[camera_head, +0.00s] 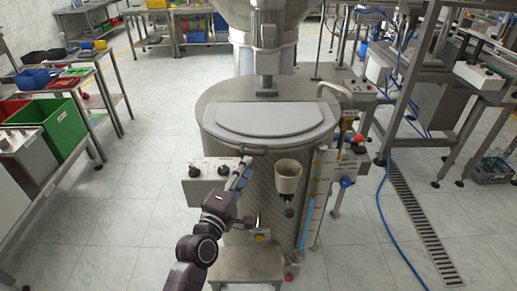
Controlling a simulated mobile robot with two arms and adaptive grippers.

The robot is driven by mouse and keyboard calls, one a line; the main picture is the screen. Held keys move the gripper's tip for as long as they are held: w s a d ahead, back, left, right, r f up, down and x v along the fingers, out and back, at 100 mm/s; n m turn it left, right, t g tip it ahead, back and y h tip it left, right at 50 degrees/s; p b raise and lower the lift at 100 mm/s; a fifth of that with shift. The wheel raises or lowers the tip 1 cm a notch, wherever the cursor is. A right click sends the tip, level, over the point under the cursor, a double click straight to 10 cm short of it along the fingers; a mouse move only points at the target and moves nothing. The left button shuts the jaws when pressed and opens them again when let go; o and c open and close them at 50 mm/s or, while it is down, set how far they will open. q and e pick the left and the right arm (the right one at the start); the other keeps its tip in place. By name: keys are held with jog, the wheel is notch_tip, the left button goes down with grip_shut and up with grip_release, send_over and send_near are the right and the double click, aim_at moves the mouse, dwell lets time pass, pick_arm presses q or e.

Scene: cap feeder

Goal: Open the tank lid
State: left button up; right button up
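The tank lid (265,119) is a light grey, half-round cover lying flat and closed on top of the steel tank (283,193). A dark handle bar (268,151) shows at the front rim of the tank top, just below the lid's front edge. My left gripper (243,167) is in front of the tank, pointing up toward the left end of this bar. Its fingers look narrow and small here, so I cannot tell whether they are open, or whether they touch the bar. My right gripper is not in view.
A control box (209,170) with knobs sits left of my gripper, close to it. A beige cup (288,177) is fixed to the tank's front. A vertical pipe (265,60) stands behind the lid. Tables with bins, including a green bin (62,128), are at left; open floor lies between.

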aim_at(255, 154)
pick_arm(q)
jog(key=x, duration=0.7)
jog(key=shift+w+r, duration=0.1)
jog(key=shift+r, duration=0.05)
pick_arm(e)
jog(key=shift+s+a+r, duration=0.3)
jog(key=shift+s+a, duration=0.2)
pick_arm(q)
jog(key=shift+c, duration=0.4)
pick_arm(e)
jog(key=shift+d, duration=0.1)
pick_arm(q)
jog(key=c, duration=0.5)
grip_shut()
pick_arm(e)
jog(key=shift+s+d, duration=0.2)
pick_arm(q)
jog(key=shift+p, duration=0.3)
